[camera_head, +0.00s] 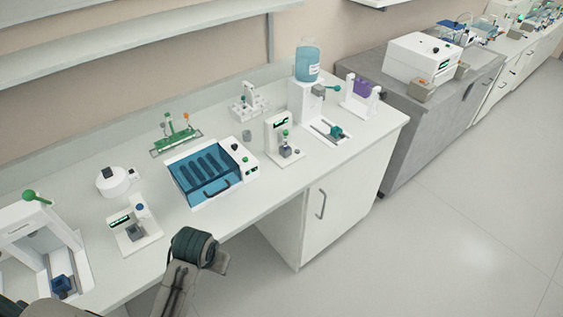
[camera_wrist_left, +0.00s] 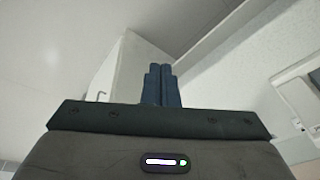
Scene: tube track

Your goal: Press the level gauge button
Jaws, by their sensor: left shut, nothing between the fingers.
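Two small white devices with green displays stand on the bench in the head view, and I cannot tell for sure which one is the level gauge. One (camera_head: 133,228), at the front left, has a blue round button (camera_head: 141,207) on top and a grey block on its base. My left gripper (camera_wrist_left: 161,85) is shut and empty in the left wrist view, touching nothing that I can see. Its fingers cannot be made out in the head view. My right gripper is not seen.
The white bench (camera_head: 240,208) carries a blue-lidded box (camera_head: 208,170), a round white device (camera_head: 113,181), a green rack (camera_head: 177,137) and a blue bottle dispenser (camera_head: 307,64). A part of my arm reaches up beside the front edge. Open floor (camera_head: 460,210) lies at right.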

